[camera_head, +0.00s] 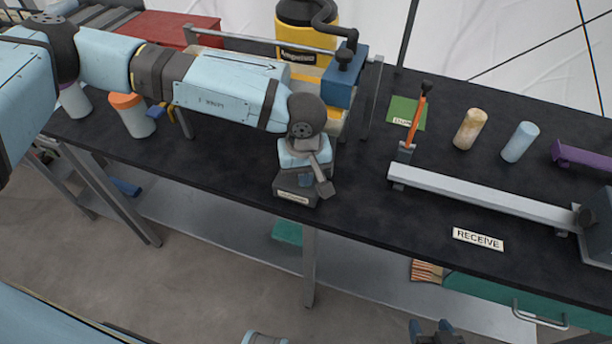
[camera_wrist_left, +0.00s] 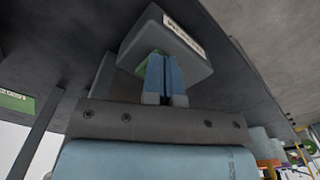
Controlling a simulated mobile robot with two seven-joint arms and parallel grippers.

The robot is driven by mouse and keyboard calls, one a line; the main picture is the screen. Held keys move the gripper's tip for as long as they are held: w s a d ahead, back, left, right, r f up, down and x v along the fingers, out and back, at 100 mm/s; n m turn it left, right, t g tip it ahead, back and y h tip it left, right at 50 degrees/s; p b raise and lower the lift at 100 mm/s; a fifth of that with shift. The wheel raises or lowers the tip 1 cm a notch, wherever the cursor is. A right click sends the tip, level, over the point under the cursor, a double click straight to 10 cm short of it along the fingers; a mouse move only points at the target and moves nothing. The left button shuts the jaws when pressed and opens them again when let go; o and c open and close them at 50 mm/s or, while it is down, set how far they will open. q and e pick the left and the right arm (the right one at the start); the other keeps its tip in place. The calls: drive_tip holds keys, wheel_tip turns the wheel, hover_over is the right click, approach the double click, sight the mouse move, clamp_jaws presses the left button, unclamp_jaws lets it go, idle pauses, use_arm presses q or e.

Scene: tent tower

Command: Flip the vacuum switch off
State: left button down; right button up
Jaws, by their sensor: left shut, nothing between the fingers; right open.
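A small dark box with a white label (camera_head: 297,196), which I take as the vacuum switch, stands near the table's front edge in the head view. The same box shows in the left wrist view (camera_wrist_left: 192,62); its label is too blurred to read surely. A green part (camera_wrist_left: 148,64) shows on its face, partly behind my left fingers. My left gripper (camera_wrist_left: 165,98) is shut and empty, its blue fingertips close over the box face by the green part. I cannot tell whether they touch. In the head view, the wrist hides much of the box. My right gripper (camera_head: 431,328) is open at the bottom edge, away from the table.
A yellow canister (camera_head: 305,38) and a blue clamp-like block (camera_head: 343,80) stand behind my left arm. An orange lever (camera_head: 416,117), a long grey bar (camera_head: 480,191) and a RECEIVE label (camera_head: 478,239) lie right of the box. Orange-capped (camera_head: 137,122) and purple-capped containers stand left.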

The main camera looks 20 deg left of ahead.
use_arm(q)
drive_tip(key=shift+r+p, duration=0.35)
drive_tip(key=shift+r, duration=0.35)
drive_tip(key=shift+r+p, duration=0.85)
drive_tip(key=shift+r, duration=1.85)
